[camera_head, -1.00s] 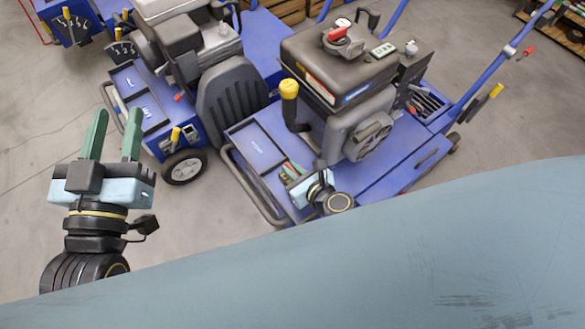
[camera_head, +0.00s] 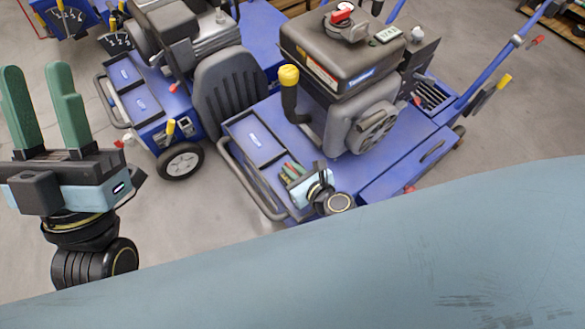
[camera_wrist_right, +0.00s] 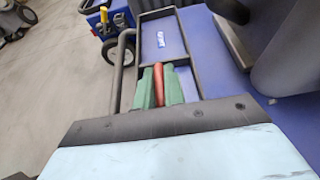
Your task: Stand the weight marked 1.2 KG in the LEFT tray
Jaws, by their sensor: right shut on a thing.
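My right gripper (camera_head: 290,170) is over the front end of the near blue machine. The right wrist view shows its green fingers (camera_wrist_right: 157,70) shut on a slim red thing (camera_wrist_right: 158,88). No marking can be read on it, so I cannot tell whether it is the 1.2 KG weight. Beyond the fingers is an empty-looking blue tray (camera_wrist_right: 180,45) with a small label; it also shows in the head view (camera_head: 268,150). A second tray part lies under my right gripper, mostly hidden. My left gripper (camera_head: 37,72) is open and empty, held over the floor at the left.
A grey engine (camera_head: 350,120) with a yellow-capped pipe (camera_head: 289,77) stands close behind my right gripper. A tubular bumper (camera_head: 245,180) edges the trays. Another blue machine with a black seat (camera_head: 230,95) and wheel (camera_head: 180,160) stands to the left.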

